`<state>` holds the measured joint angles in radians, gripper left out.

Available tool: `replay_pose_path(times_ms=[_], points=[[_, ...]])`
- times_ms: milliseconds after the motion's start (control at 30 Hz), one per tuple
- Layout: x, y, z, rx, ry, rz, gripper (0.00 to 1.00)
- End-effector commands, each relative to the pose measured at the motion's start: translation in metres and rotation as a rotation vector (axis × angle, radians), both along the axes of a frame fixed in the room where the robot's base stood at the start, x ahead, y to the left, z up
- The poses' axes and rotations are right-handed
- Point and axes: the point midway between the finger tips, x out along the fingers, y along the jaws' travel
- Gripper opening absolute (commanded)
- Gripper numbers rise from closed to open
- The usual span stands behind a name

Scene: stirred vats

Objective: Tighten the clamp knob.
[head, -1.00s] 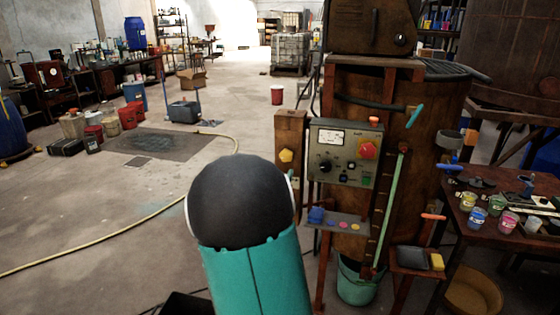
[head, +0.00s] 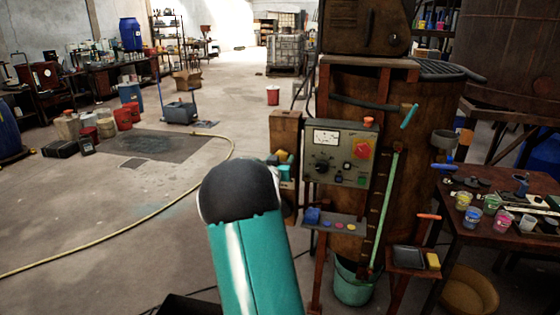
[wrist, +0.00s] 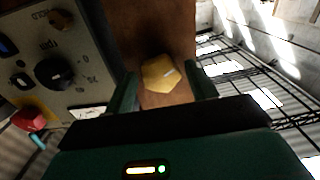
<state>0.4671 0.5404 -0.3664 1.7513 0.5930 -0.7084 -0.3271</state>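The yellow lobed knob (wrist: 160,75), which I take as the clamp knob, sits on the brown post (wrist: 170,25). In the wrist view a pale mark on its face points up and right. My gripper (wrist: 163,90) is open, with one dark green finger on each side of the knob and narrow gaps showing. Whether the fingertips reach past the knob's face is unclear. In the head view my gripper (head: 284,166) is at the post (head: 285,128), and only a little yellow shows between its parts; my arm covers the area below.
The grey control panel (head: 340,152) with dials and a red knob (head: 362,149) stands close to the right of the post. A yellow hose (head: 190,195) crosses the open floor at left.

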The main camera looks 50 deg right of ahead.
Motion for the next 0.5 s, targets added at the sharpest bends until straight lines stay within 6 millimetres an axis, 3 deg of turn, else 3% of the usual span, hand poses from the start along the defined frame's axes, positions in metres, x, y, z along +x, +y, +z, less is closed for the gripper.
replay_pose_path(times_ms=[33, 167, 500], points=[[-0.0001, 0.0001, 0.0002, 0.0, 0.0, 0.0, 0.45], [-0.0002, 0.0, 0.0002, 0.0, 0.0, 0.0, 0.2], [-0.0004, 0.0001, 0.0, 0.011, -0.027, -0.001, 0.18]])
